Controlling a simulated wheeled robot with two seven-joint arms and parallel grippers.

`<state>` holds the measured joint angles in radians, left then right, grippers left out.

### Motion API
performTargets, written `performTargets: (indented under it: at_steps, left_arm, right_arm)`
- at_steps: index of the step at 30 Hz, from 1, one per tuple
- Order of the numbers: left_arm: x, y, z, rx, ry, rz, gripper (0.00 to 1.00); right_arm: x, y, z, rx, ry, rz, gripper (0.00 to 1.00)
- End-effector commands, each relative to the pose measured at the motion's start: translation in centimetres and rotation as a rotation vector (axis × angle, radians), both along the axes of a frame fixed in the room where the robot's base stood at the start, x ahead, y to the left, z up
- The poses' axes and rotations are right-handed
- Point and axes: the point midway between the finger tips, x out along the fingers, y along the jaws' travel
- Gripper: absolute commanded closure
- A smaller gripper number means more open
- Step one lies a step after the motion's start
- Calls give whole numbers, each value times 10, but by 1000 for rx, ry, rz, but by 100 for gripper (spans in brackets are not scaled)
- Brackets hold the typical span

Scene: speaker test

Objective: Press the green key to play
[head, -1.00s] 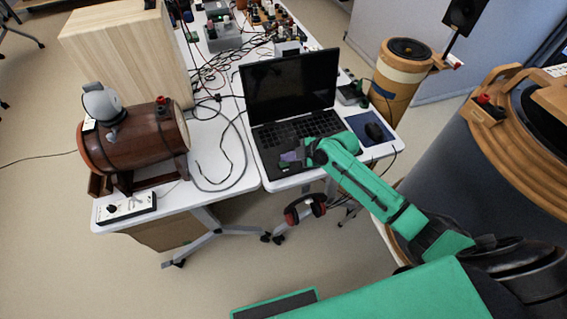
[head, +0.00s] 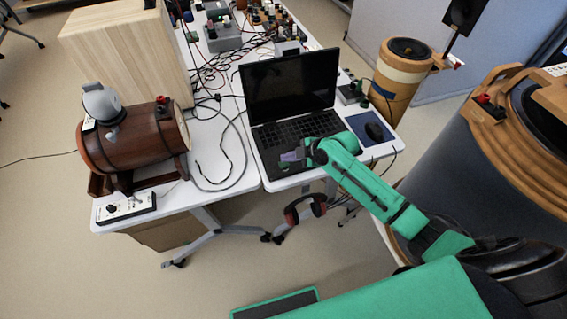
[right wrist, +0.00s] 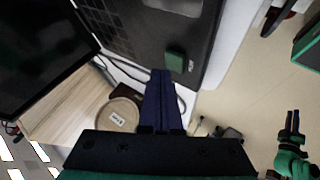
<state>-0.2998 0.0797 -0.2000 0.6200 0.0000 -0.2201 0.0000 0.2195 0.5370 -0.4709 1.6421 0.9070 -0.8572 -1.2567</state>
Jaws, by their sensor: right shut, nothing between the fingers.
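The open laptop (head: 295,131) stands on the white table with its dark screen raised. A small green key (right wrist: 176,62) sits on the dark front part of the laptop, beside the keyboard. My right gripper (head: 284,157) is over the front of the laptop. In the right wrist view its dark blue fingers (right wrist: 161,74) are shut with nothing between them, and their tips appear just beside the green key. I cannot tell whether they touch the laptop. What looks like my left gripper (right wrist: 292,122) shows small, far from the laptop; its jaws are unclear.
A mouse on a blue pad (head: 362,137) lies right of the laptop. A wooden barrel (head: 135,146) and a switch box (head: 126,207) stand on the left table. Loose cables lie between. Red-and-black headphones (head: 305,208) hang below the table's front edge. A cylindrical speaker (head: 401,75) stands behind right.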

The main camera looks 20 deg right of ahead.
Motion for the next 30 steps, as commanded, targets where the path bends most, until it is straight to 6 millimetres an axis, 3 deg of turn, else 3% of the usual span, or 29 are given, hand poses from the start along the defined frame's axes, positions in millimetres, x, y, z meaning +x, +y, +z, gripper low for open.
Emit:
performTargets:
  at_steps: [4, 30]
  left_arm:
    - [0, 0, -8, 0, 0, 0, 80]
    - [0, 0, -12, 1, 0, 0, 80]
  right_arm:
    - [0, 0, -9, 0, 0, 0, 100]
    - [0, 0, -14, 0, 0, 0, 100]
